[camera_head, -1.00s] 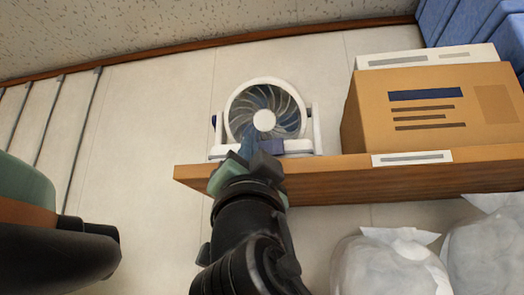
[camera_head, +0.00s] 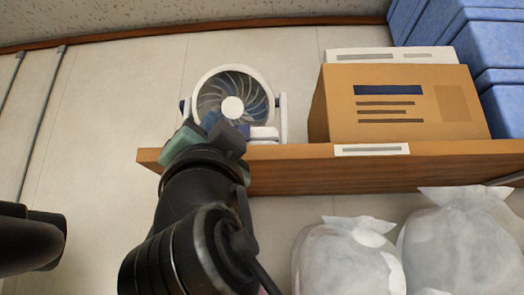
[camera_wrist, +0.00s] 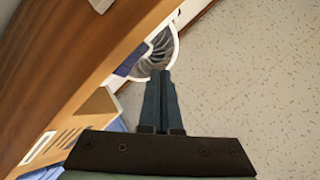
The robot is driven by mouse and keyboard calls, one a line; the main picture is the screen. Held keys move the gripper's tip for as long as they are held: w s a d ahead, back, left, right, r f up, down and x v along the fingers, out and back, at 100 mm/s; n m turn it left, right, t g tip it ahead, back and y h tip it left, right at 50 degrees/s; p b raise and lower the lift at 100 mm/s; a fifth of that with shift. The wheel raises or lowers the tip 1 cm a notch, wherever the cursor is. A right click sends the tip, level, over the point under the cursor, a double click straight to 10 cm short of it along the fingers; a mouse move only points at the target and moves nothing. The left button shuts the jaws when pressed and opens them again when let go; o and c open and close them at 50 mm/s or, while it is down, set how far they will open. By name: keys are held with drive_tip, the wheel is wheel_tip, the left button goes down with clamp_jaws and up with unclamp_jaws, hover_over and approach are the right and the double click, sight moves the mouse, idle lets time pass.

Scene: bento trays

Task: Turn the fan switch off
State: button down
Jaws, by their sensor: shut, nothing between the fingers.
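The white fan (camera_head: 232,78) stands on the left part of the wooden shelf (camera_head: 290,176), its round grille facing me. My gripper (camera_head: 222,128) is in front of the fan's lower left part and hides some of its base. In the wrist view my gripper (camera_wrist: 160,75) is shut, its two fingers together with nothing between them. The fan (camera_wrist: 158,48) shows just beyond the fingertips there, partly covered by them. The fan's switch cannot be made out in either view. I cannot tell whether the fingertips touch the fan.
A cardboard box (camera_head: 400,104) stands on the shelf right of the fan, with a white label (camera_head: 372,150) on the shelf's front edge. White bags (camera_head: 345,260) lie below the shelf at the right. Blue bins (camera_head: 500,70) stand at the far right.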

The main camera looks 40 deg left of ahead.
drive_tip(key=s+d, duration=0.2)
drive_tip(key=shift+s+d+b, duration=0.15)
drive_tip(key=shift+s+b, duration=0.2)
drive_tip(key=shift+s, duration=0.05)
idle(0.4)
drive_tip(key=w+d+f+m+t+h+b, duration=0.1)
drive_tip(key=d+f+t+h+b, duration=0.6)
drive_tip(key=d+f+h, duration=1.2)
drive_tip(key=w+d+f+t, duration=0.1)
drive_tip(key=d+f, duration=0.5)
drive_tip(key=f, duration=0.1)
drive_tip(key=shift+d+m, duration=0.3)
